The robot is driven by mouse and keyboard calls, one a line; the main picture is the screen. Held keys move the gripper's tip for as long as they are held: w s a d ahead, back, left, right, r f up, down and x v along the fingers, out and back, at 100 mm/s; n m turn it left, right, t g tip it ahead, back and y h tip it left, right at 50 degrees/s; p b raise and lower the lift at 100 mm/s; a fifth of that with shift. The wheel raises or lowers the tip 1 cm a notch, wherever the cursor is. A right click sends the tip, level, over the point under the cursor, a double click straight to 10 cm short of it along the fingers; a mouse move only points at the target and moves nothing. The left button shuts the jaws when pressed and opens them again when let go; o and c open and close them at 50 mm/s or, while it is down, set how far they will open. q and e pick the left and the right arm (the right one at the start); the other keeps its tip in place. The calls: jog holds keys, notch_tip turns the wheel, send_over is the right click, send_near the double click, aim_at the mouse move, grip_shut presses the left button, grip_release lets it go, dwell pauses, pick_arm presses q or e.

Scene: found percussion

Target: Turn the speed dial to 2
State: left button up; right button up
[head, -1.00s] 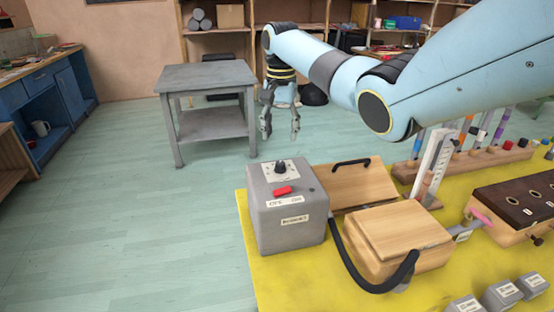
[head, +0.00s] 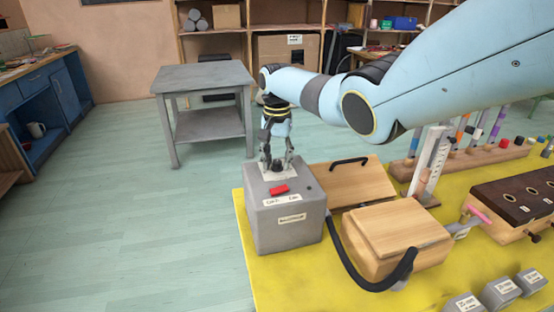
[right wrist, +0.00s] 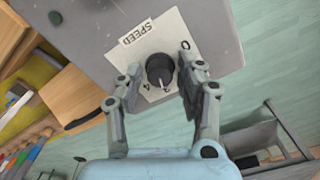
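In the right wrist view the dial's white pointer line faces the gripper side, near the small printed digits; the exact setting is hard to read. My right gripper (head: 277,160) points down at the dial. Its fingers (right wrist: 158,76) are open, one on each side of the dial, with gaps showing. The dial is partly hidden by the fingers in the head view. My left gripper is out of view.
A red button (head: 279,189) sits in front of the dial on the box. A grey side table (head: 205,78) stands beyond.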

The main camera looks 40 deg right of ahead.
grip_shut()
jog(key=shift+n, duration=0.3)
jog(key=n+p, duration=0.1)
jog(key=n, duration=0.2)
jog(key=shift+n, duration=2.1)
jog(key=shift+o, duration=2)
grip_release()
